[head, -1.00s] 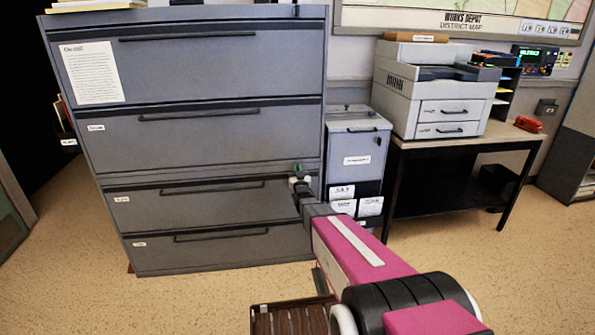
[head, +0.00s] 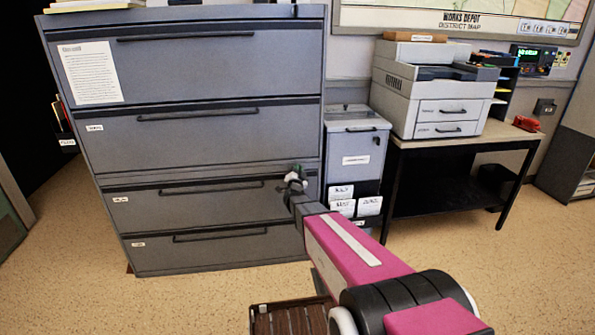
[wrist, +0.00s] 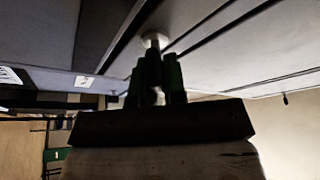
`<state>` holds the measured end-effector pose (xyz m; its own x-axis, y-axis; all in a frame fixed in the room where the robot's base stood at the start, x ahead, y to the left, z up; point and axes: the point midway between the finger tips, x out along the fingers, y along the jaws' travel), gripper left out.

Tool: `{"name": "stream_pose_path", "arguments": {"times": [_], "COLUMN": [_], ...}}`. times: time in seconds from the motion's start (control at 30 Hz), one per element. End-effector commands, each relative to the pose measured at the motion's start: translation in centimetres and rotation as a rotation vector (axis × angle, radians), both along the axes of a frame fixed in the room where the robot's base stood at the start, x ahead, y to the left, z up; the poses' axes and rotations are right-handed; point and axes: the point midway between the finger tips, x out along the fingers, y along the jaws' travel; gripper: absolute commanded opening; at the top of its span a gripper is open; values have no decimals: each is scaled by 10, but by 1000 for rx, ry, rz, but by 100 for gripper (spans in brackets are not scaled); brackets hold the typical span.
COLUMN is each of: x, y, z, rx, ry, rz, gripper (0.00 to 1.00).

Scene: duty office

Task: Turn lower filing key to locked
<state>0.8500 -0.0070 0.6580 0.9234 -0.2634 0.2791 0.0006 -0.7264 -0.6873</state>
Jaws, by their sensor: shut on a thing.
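The grey filing cabinet (head: 215,150) stands at the left with several wide drawers. My gripper (head: 296,176) is at the right edge of its lower half, near the top of the third drawer (head: 200,205). In the wrist view my gripper (wrist: 157,75) has its two dark green fingers close together at a round pale metal lock part (wrist: 154,40) on the cabinet front. The fingers are shut on the filing key there; they hide most of it, so I cannot tell its angle.
A narrow grey cabinet (head: 355,150) with white labels stands just right of the filing cabinet. A printer (head: 435,95) sits on a dark-legged table (head: 465,143) further right.

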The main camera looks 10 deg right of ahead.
Motion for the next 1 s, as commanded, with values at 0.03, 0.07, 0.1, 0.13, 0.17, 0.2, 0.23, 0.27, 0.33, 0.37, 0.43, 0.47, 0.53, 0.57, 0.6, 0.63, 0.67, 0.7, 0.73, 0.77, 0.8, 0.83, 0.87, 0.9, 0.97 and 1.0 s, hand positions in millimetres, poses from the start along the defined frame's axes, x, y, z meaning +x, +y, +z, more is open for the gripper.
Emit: {"name": "stream_pose_path", "arguments": {"times": [0.03,0.07,0.1,0.13,0.17,0.2,0.23,0.27,0.33,0.37,0.43,0.47,0.53,0.57,0.6,0.63,0.67,0.7,0.73,0.77,0.8,0.83,0.87,0.9,0.97,1.0], "x": [-1,-1,-1,-1,-1,-1,-1,-1,-1,-1,-1,-1,-1,-1,-1,-1,-1,-1,-1,-1,-1,-1,-1,-1,-1,-1], "y": [0,0,-1,-1,-1,-1,-1,-1,-2,-2,-2,-2,-2,-2,-2,-2,-2,-3,-3,-3,-3,-3,-3,-3,-3,-3], "z": [-1,-1,-1,-1,-1,-2,-2,-2,-3,-3,-4,-4,-5,-5,-5,-6,-6,-6,-6,-7,-7,-7,-7,-7,-8,-8], "rx": [48,75,114,142,171,209,238,266,334,360,425,452,511,537,568,590,611,641,659,676,700,716,730,748,770,784], "ry": [3,2,2,3,2,3,2,1,2,3,2,3,4,3,3,3,3,3,3,3,3,3,3,3,3,3], "rz": [2,1,1,0,2,2,1,2,2,2,2,2,2,1,2,2,1,1,2,2,2,2,2,2,2,2], "gripper": [0,0,0,0,0,0,0,0,0,0,0,0,0,0,0,0,0,0,0,0,0,0,0,0,0,0]}}
